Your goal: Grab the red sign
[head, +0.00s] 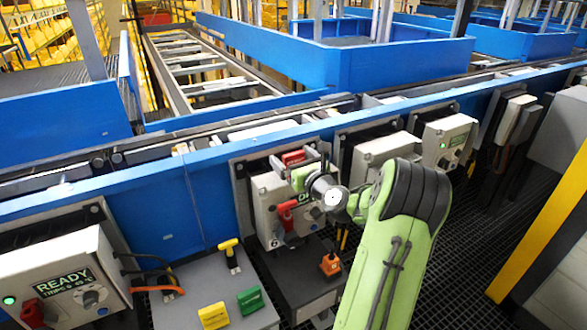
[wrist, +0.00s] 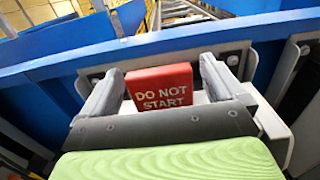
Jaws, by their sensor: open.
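The red sign (wrist: 160,86) reads "DO NOT START" in white letters and stands upright in the wrist view. It also shows in the head view (head: 293,157), on top of a grey control box (head: 262,193). My gripper (wrist: 160,78) is open, with one finger on each side of the sign. Narrow gaps seem to show between the fingers and the sign's edges. In the head view my gripper (head: 303,160) is at the top of the box, partly hidden by my wrist.
A red handle (head: 286,213) is on the front of the same box. Below are a yellow sign (head: 213,316), a green sign (head: 251,300), a yellow knob (head: 229,250) and an orange tag (head: 330,264). A blue rail (head: 140,190) runs behind the boxes. A "READY" box (head: 62,285) stands left.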

